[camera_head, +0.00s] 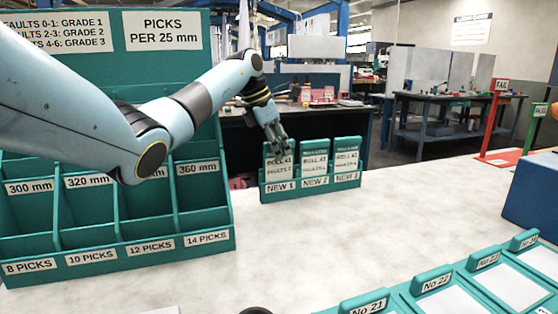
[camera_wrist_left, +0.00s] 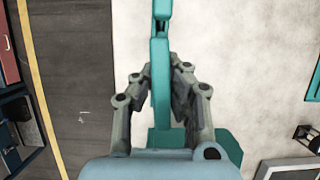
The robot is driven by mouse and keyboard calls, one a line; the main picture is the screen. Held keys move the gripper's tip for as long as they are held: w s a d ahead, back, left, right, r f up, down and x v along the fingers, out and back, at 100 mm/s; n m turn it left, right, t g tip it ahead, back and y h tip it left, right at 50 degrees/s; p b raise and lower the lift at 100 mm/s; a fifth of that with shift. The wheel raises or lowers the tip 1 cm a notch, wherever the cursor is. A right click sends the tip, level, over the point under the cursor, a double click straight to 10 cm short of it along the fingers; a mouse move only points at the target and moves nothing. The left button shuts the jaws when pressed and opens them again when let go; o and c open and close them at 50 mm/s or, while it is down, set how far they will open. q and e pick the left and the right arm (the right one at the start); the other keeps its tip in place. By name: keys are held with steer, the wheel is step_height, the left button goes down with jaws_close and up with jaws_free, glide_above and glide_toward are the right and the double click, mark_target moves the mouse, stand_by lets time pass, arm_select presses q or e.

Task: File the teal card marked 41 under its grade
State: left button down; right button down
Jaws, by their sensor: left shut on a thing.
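My left gripper (camera_head: 276,144) is shut on the top of the teal card (camera_head: 279,166) in the NEW 1 slot of a small teal rack (camera_head: 312,184). The card's white label seems to read ROLL 41; its faults line is too small to read surely. The card still stands in line with its two neighbours. In the left wrist view the fingers (camera_wrist_left: 162,92) close on both sides of the card's thin edge (camera_wrist_left: 160,75). A teal sorting cabinet (camera_head: 219,215) stands at left, with a sign (camera_head: 62,32) pairing faults with grades. My right gripper is out of view.
Two more teal cards stand in NEW 2 (camera_head: 314,160) and NEW 3 (camera_head: 346,157). My left arm covers part of the cabinet and its labels. Numbered teal frames (camera_head: 435,282) lie at front right. The white tabletop (camera_head: 330,235) is clear between.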

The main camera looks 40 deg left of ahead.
arm_select(q)
steer(key=shift+r+p, duration=0.45)
steer(key=shift+r, duration=0.3)
step_height(320, 180, up, 5)
steer(key=p, duration=0.3)
steer(key=shift+p, duration=0.4)
steer(key=shift+r, duration=0.25)
steer(key=shift+f, duration=0.1)
